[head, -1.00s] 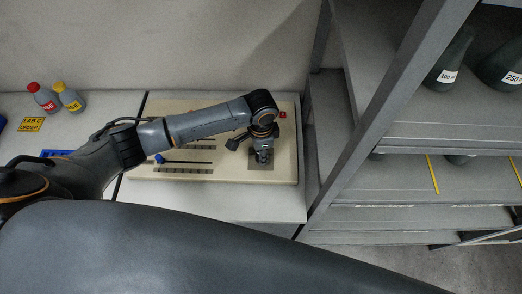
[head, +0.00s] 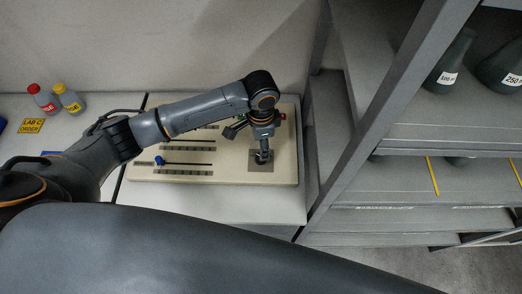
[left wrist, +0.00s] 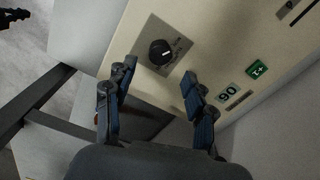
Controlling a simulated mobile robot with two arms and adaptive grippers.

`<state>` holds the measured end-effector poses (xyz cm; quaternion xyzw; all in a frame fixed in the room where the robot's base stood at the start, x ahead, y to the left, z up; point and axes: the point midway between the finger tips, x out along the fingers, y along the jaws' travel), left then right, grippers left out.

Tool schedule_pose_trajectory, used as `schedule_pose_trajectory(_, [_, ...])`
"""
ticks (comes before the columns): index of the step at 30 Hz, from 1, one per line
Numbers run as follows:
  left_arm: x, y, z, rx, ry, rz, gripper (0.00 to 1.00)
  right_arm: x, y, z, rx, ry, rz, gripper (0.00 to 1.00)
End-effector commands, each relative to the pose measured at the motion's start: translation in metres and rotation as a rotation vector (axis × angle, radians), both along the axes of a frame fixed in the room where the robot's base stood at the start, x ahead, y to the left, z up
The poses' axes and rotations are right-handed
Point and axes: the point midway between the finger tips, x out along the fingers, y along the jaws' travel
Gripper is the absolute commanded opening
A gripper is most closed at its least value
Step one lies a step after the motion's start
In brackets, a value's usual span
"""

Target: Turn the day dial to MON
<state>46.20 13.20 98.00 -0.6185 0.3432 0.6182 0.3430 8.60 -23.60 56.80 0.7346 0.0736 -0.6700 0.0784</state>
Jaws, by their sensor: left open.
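The day dial is a round black knob (left wrist: 160,52) with a white pointer line, on a grey plate (left wrist: 178,42) with markings too small to read. In the head view the plate (head: 262,167) lies at the right of the cream panel, and the gripper partly hides the knob. My left gripper (left wrist: 157,74) is open and empty. Its fingertips are spread on either side of the line to the knob, apparently just short of it. In the head view my left gripper (head: 263,150) hangs over the dial plate. My right gripper is not in view.
The cream panel (head: 228,178) also carries slots and a blue slider knob (head: 160,160). A grey shelf rack (head: 365,120) stands close on the right. Red-capped (head: 42,98) and yellow-capped (head: 68,97) bottles stand far left.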

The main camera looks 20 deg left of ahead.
Motion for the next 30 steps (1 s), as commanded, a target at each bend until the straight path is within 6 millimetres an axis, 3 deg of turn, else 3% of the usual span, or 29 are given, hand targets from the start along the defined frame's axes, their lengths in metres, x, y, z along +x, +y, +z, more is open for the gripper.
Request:
schedule_pose_trajectory(3, [0.001, 0.000, 0.026, -0.001, -0.003, -0.001, 0.55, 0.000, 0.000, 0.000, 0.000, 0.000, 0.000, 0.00])
schedule_pose_trajectory(10, [0.000, 0.000, 0.054, -0.001, 0.000, -0.001, 0.55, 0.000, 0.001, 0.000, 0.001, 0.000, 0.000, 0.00])
schedule_pose_trajectory(30, [0.000, 0.000, 0.058, 0.001, 0.002, 0.000, 0.55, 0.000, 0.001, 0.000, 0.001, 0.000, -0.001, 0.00])
